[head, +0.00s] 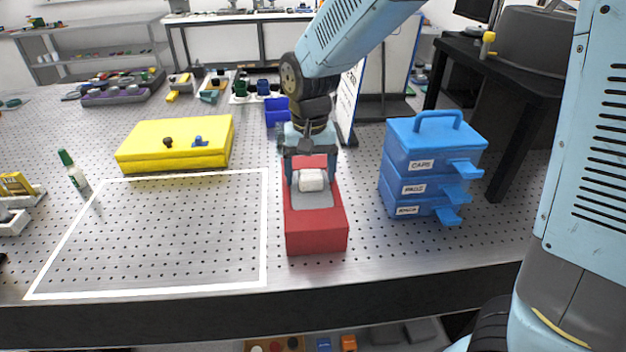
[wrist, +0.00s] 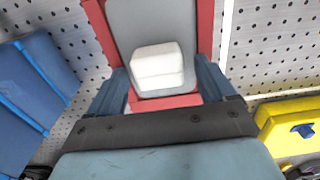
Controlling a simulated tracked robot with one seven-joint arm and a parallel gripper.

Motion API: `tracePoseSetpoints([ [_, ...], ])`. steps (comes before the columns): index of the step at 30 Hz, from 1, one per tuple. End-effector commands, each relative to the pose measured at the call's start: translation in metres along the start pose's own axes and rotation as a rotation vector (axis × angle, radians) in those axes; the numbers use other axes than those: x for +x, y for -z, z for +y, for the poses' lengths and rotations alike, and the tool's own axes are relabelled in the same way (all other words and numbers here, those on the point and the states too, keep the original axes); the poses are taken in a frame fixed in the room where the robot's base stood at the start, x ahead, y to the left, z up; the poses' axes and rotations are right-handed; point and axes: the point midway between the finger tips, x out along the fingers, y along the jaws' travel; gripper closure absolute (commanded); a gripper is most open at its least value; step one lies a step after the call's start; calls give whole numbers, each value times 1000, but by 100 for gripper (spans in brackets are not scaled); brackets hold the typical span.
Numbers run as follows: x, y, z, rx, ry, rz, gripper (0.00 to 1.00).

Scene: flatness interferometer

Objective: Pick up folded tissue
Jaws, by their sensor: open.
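The folded tissue (head: 311,180) is a small white block lying on the grey top of a red box (head: 316,236). In the wrist view the tissue (wrist: 158,68) shows near the top middle, on the grey surface inside the red rim (wrist: 206,28). My gripper (head: 311,178) is over the box, pointing down at the tissue. In the wrist view its two fingers (wrist: 160,82) are apart, one to each side of the tissue's near part. The gripper is open, and I cannot tell whether either finger touches the tissue.
A blue drawer stack (head: 425,170) with labelled drawers and a top handle stands right of the red box. A yellow case (head: 178,145) lies to the left. A white-outlined area (head: 160,235) on the perforated table is clear. A small bottle (head: 74,172) stands farther left.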

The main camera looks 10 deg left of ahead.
Motion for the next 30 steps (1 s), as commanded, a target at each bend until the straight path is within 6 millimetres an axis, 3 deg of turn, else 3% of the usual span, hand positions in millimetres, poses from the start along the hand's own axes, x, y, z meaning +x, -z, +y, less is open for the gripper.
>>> tracePoseSetpoints([
  [8, 3, 0, 0, 0, 0, 0, 17],
  [27, 3, 0, 1, 1, 0, 0, 76],
  [30, 3, 0, 1, 1, 0, 0, 77],
])
